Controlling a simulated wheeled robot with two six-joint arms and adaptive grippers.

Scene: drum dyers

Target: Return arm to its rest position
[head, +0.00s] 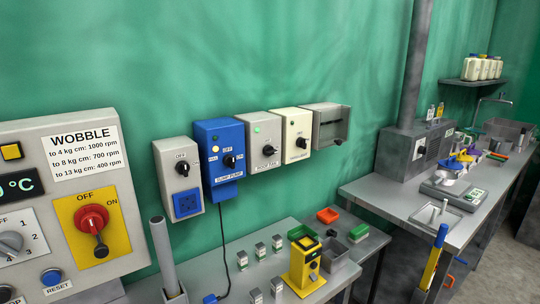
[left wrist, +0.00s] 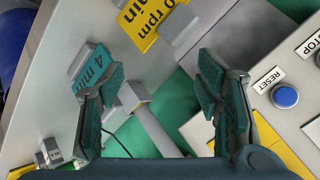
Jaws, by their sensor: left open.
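My left gripper (left wrist: 160,78) shows in the left wrist view, with its two dark teal fingers spread wide apart. Nothing is held between them. Behind the fingers, grey panel surfaces and a grey post are seen at a slant. No arm or gripper of mine can be made out in the head view. My right gripper shows in neither view.
A control panel with a red knob (head: 91,218) and a blue reset button (head: 52,277) fills the left. Wall boxes, including a blue pump switch (head: 221,150), hang above a bench with a yellow device (head: 305,265). The wrist view shows a teal card (left wrist: 92,62), a yellow card (left wrist: 155,22) and the reset button (left wrist: 285,96).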

